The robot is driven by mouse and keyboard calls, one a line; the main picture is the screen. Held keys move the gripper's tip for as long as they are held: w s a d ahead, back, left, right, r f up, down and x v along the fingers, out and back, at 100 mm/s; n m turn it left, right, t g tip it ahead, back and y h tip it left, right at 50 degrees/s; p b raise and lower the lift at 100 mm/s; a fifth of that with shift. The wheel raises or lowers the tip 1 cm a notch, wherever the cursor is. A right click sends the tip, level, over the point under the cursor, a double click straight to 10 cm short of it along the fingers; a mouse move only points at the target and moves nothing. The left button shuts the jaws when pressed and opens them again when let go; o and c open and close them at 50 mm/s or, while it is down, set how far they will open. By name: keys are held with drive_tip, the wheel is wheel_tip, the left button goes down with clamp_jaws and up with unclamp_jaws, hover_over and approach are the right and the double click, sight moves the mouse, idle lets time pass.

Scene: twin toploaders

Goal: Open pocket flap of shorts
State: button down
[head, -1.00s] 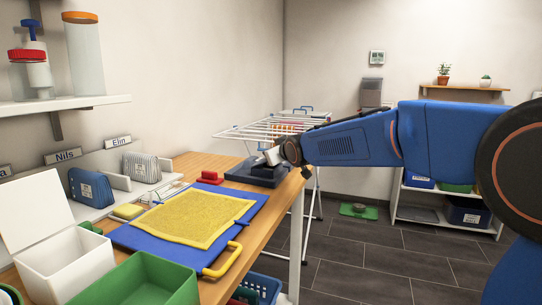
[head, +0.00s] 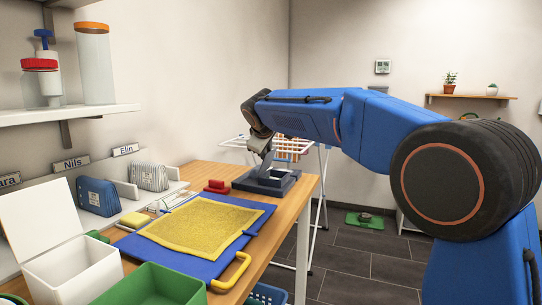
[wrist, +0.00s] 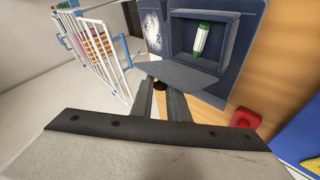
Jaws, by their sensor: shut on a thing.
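The dark blue shorts (head: 258,188) lie at the far end of the wooden table, as a flat, blocky shape. In the wrist view the shorts (wrist: 218,88) show a rectangular pocket recess (wrist: 222,38) with a green and white tube (wrist: 201,40) inside. A dark slate flap (wrist: 188,72) stands out along the pocket's near edge, so the recess is uncovered. My gripper (wrist: 160,88) is shut on the flap's edge by a small dark tab; the fingers hide part of it. In the head view my gripper (head: 266,165) points down over the shorts.
A red object (head: 216,186) stands beside the shorts. A yellow cloth (head: 203,225) lies on a blue mat (head: 180,265). A white drying rack (head: 238,143) stands past the table's end. A white box (head: 70,270) and green bin (head: 150,285) are near.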

drive_tip(key=shift+w+a+f+n+g+h, duration=0.15)
drive_tip(key=shift+w+a+n+g+h, duration=0.2)
drive_tip(key=shift+a+h, duration=0.4)
drive_tip(key=shift+w+a+f+n+g+h, duration=0.15)
drive_tip(key=shift+a+n+g+h, duration=0.15)
drive_tip(key=shift+a+n+h, duration=0.45)
drive_tip(key=shift+w+a+f+n+g+h, duration=0.1)
drive_tip(key=shift+w+a+n+g+h, duration=0.2)
drive_tip(key=shift+a+h, duration=0.45)
drive_tip(key=shift+d, duration=0.2)
drive_tip(key=c, duration=1.7)
unclamp_jaws()
drive_tip(key=shift+s+r, duration=0.1)
drive_tip(key=shift+s, duration=0.05)
drive_tip(key=v, duration=1.7)
drive_tip(key=shift+a, duration=0.3)
